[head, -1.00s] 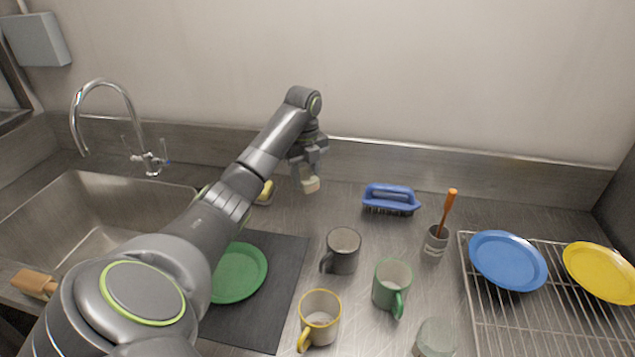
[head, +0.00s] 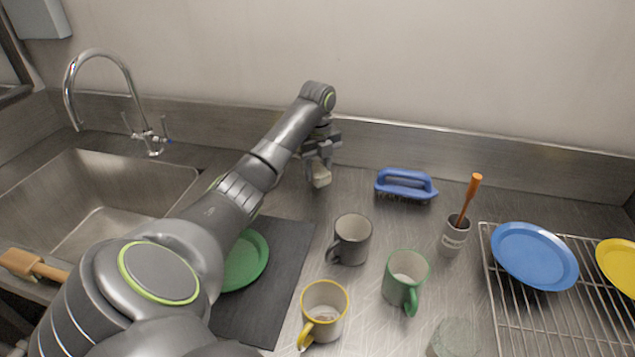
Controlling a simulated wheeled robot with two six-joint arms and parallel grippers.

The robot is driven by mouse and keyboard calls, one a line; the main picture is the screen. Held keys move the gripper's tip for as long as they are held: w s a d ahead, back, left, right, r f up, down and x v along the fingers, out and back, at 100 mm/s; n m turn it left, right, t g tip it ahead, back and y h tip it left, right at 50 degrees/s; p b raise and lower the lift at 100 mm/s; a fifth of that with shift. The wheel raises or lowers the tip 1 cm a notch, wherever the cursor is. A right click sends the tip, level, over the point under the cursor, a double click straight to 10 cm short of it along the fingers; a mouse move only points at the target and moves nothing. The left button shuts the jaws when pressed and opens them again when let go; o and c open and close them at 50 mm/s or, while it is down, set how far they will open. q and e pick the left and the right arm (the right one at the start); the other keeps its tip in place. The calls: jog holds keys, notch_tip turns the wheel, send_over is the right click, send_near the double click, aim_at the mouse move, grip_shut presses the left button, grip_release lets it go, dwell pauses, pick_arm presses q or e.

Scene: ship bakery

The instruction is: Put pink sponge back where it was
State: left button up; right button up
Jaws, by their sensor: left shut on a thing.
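My left gripper (head: 320,164) reaches over the back of the steel counter, near the wall ledge. It is shut on a small pale block (head: 321,177), which looks cream rather than clearly pink here; it may be the sponge. The block hangs below the fingers, and I cannot tell whether it touches the counter. No other pink sponge shows. My right gripper is out of view.
A blue brush (head: 405,187) stands right of the gripper. In front are a dark grey mug (head: 351,240), a yellow-rimmed mug (head: 324,312) and a green mug (head: 406,282). A green plate (head: 247,262) lies on a dark mat (head: 285,275). A sink (head: 110,190) is left.

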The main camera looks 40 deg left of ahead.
aim_at(318, 169)
pick_arm(q)
notch_tip(318, 169, down, 2)
jog(key=shift+f, duration=0.5)
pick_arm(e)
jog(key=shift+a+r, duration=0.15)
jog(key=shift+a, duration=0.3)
pick_arm(q)
jog(key=shift+f+p, duration=0.1)
jog(key=shift+p, duration=0.2)
jog(key=o, duration=0.9)
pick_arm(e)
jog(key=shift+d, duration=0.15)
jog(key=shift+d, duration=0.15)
